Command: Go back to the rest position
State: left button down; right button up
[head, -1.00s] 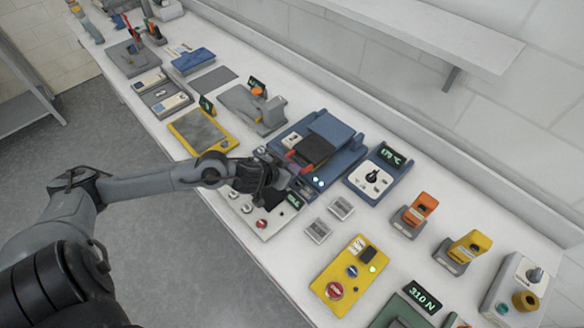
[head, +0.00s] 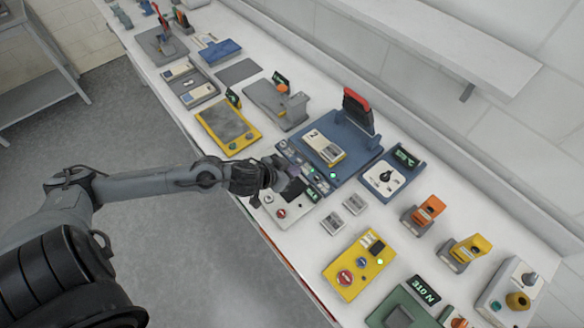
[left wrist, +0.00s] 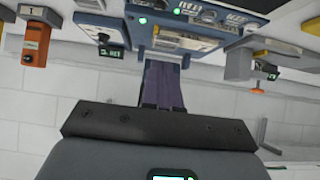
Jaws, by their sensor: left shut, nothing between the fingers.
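My left arm reaches in from the left in the head view. My left gripper (head: 282,181) is shut and empty, above the front edge of the blue machine and the white control box (head: 283,209). In the left wrist view its purple-grey fingers (left wrist: 165,84) are together and point at the blue machine (left wrist: 225,7). The blue machine (head: 362,153) has its dark lid (head: 357,114) with a red edge standing up. A pale cartridge-like block (head: 324,147) lies on its bed. Green lights show along its front. My right gripper is not in view.
The white bench is crowded with devices: a blue-framed dial unit (head: 384,178), a yellow button box (head: 358,264), orange (head: 428,209) and yellow (head: 470,249) clamp-like tools, and a yellow-framed plate (head: 227,126). The floor (head: 200,255) before the bench is clear.

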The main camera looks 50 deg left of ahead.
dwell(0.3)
pick_arm(q)
jog(key=s+d+f+n+g+h, duration=0.1)
jog(key=s+d+f+n, duration=0.35)
jog(key=s+d, duration=0.6)
jog(key=s+r+m+g+y, duration=0.1)
jog(key=s+m+g+y, duration=0.1)
jog(key=s+m+g, duration=0.45)
jog(key=w+p+v, duration=0.2)
jog(key=p+v, duration=1.4)
jog(key=shift+d+r+n+t+p, duration=0.15)
jog(key=shift+r+n+t+p, duration=0.25)
jog(key=shift+r+t, duration=0.05)
jog(key=shift+s, duration=0.15)
